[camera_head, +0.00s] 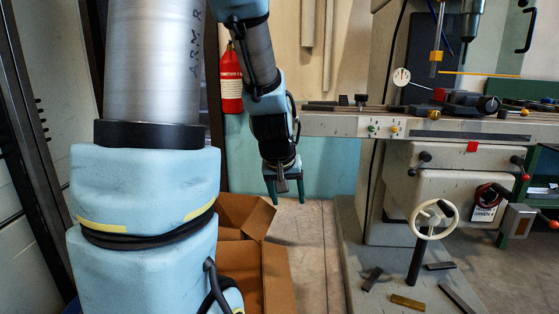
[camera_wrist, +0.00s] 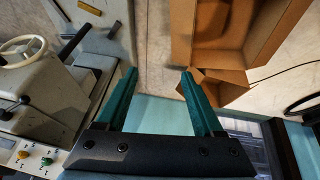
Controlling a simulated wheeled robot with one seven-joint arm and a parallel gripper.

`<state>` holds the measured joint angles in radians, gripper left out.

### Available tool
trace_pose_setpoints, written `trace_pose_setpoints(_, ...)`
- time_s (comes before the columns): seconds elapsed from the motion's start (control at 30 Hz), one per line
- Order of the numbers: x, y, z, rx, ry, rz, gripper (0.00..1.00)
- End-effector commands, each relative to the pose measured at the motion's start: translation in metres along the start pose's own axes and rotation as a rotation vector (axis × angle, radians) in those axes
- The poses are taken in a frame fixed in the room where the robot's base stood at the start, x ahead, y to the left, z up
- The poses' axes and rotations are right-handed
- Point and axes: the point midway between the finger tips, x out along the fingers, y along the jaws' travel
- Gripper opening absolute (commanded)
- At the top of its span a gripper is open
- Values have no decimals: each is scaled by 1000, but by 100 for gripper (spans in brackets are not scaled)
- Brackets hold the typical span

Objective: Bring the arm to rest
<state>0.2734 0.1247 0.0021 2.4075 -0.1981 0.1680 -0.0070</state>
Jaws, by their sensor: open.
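My arm comes down from the top of the head view, with its light blue padded links. My gripper (camera_head: 285,188) hangs at its end, pointing down, left of the milling machine and above the floor. In the wrist view my gripper (camera_wrist: 160,76) shows two green fingers spread wide apart. Nothing is between them but the floor and a pale teal surface behind. It is open and empty.
A grey milling machine (camera_head: 400,205) with a handwheel (camera_head: 433,219) stands right of my gripper. Open cardboard boxes (camera_wrist: 225,40) lie on the floor nearby. A red extinguisher (camera_head: 231,80) hangs behind my arm. Metal bars (camera_head: 408,302) lie on the machine's base.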

Motion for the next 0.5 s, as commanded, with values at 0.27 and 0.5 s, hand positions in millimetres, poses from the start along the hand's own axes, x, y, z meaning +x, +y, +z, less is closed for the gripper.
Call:
trace_pose_setpoints(0.27,-30,-73,99,23,-262,-100,69)
trace_pose_setpoints(0.5,-79,-73,90,31,-295,-109,69)
